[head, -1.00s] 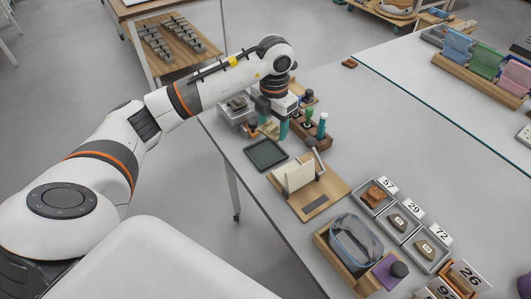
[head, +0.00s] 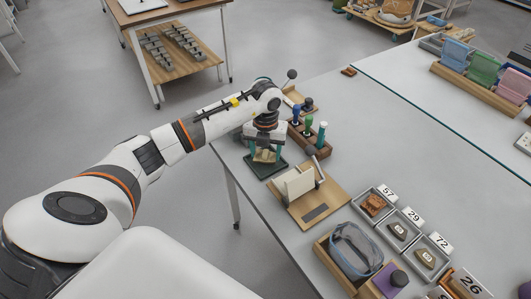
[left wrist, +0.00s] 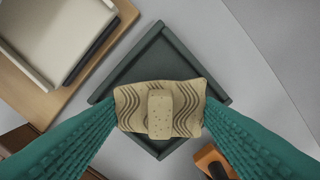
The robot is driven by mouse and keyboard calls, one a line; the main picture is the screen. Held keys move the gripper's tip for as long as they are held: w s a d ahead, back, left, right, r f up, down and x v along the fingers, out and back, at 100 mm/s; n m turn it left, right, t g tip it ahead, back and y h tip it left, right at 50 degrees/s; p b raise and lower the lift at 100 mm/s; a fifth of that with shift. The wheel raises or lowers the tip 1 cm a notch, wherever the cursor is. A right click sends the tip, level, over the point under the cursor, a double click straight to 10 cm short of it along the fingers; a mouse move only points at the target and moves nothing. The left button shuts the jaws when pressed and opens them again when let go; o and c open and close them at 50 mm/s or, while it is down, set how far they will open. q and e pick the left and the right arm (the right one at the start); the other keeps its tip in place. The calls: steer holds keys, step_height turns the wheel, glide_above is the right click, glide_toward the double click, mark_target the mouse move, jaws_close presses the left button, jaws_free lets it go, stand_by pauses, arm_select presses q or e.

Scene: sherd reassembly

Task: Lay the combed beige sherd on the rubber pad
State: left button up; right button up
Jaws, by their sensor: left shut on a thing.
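The combed beige sherd (left wrist: 190,98), with dark wavy lines and a pale speckled lug (left wrist: 159,115) in its middle, is between the teal fingers of my left gripper (left wrist: 160,108) in the left wrist view. The gripper is shut on it. Below lies the dark rubber pad (left wrist: 150,66), square with a raised rim, turned like a diamond in that view. In the head view my left gripper (head: 265,152) holds the sherd (head: 266,156) over the pad (head: 274,171). I cannot tell whether the sherd touches the pad. My right gripper is out of view.
A wooden board with a cream upright block (head: 298,184) stands close to the pad. A wooden rack of colored-handled tools (head: 309,134) is just behind. Grey trays with sherds and number cards (head: 397,229) and a blue-rimmed container (head: 354,248) lie nearer. The table's middle right is clear.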

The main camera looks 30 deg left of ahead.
mark_target(265, 152)
arm_select(q)
steer(key=shift+f, duration=0.7)
steer(key=shift+f, duration=0.15)
steer(key=o, duration=0.7)
step_height(265, 152, up, 12)
steer(key=shift+r+b, duration=0.2)
steer(key=shift+b, duration=0.1)
